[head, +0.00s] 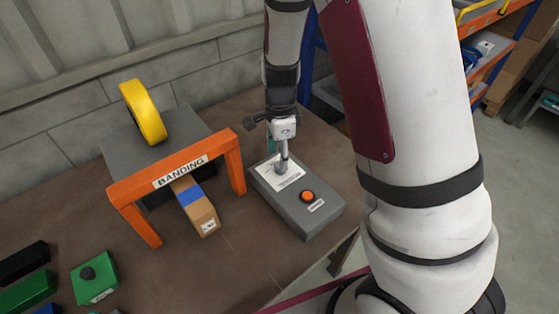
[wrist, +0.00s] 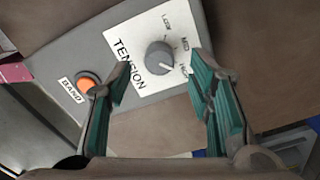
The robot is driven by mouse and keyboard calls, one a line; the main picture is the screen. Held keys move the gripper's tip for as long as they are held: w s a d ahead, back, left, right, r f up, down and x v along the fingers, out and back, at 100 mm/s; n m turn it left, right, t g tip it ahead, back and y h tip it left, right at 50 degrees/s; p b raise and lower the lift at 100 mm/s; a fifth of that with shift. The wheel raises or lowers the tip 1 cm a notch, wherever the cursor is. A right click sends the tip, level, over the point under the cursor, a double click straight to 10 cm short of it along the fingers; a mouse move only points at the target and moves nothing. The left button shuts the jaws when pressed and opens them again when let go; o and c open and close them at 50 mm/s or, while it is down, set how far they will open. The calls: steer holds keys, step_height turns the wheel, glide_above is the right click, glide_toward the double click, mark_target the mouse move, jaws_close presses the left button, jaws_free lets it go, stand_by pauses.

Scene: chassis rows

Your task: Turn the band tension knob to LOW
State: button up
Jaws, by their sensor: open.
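The grey tension knob (wrist: 159,55) sits on a white TENSION plate (wrist: 120,45) on the grey control box (wrist: 60,50). LOW, MED and HIGH are printed around its one side. The knob's white pointer line points to the HIGH side. The knob also shows in the head view (head: 281,168), partly behind my gripper. My gripper (wrist: 160,80) is open, with teal-padded fingers either side of the knob in the wrist view; I cannot tell whether they touch it. In the head view my gripper (head: 284,152) is directly over the knob.
An orange BAND button (wrist: 87,82) is on the same box, near one finger in the wrist view. An orange BANDING frame (head: 180,170) with a small parcel (head: 196,207) stands left of the box. Green boxes (head: 93,278) lie front left.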

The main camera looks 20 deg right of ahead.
steer(key=shift+f, duration=1.65)
jaws_close()
